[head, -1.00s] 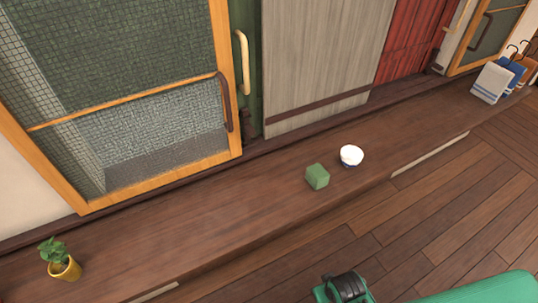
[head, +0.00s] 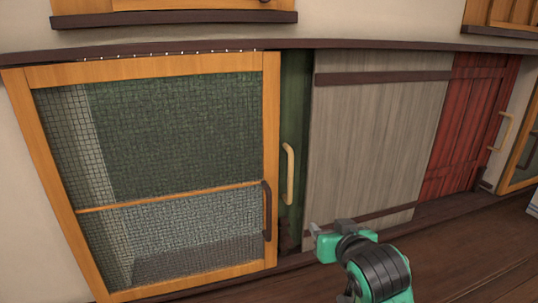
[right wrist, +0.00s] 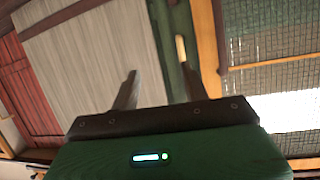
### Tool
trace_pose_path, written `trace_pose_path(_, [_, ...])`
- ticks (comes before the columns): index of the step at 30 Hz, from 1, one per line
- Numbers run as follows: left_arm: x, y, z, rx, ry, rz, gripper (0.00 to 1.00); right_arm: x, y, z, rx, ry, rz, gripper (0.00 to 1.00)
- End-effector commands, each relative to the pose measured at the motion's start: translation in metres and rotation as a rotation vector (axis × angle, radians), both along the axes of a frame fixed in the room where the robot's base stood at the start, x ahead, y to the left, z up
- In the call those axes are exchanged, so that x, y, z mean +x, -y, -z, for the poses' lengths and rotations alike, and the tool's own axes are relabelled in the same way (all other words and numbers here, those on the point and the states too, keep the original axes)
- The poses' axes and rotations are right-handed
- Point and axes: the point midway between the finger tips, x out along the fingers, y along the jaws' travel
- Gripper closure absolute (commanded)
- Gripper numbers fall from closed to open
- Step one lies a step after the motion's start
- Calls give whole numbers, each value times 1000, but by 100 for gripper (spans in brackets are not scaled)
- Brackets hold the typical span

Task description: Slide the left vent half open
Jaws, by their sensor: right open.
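At the top left of the head view is the lower part of a light wooden unit (head: 200,4) above a dark ledge (head: 175,18). It may be the left vent; most of it is cut off, so its opening cannot be told. A similar wooden unit (head: 510,18) shows at the top right. My right gripper (head: 327,228) is in front of the grey panel's lower edge, well below the left unit. In the right wrist view my right gripper (right wrist: 158,88) has its two fingers apart with nothing between them. My left gripper is not in view.
A mesh screen door (head: 272,120) with a dark handle (head: 266,210) stands at left. Beside it are a green panel with a pale handle (head: 289,173), a grey panel (head: 375,140) and a red panel (head: 465,130). A dark rail (head: 380,45) runs above them.

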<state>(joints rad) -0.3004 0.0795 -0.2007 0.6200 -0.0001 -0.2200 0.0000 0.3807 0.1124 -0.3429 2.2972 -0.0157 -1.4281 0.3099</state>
Motion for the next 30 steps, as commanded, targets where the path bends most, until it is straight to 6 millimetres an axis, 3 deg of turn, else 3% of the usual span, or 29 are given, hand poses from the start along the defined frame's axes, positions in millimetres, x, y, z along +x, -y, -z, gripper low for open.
trace_pose_path(1, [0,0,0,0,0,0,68,8,-5,-27,9,53,-4,54])
trace_pose_path(9, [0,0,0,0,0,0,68,28,-35,-159,59,302,-36,54])
trace_pose_path(18, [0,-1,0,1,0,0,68,10,-68,-305,101,570,-86,54])
trace_pose_path(24, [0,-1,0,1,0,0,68,-14,-84,-373,117,699,-115,54])
trace_pose_path(30, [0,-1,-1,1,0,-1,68,-23,-90,-398,123,744,-126,54])
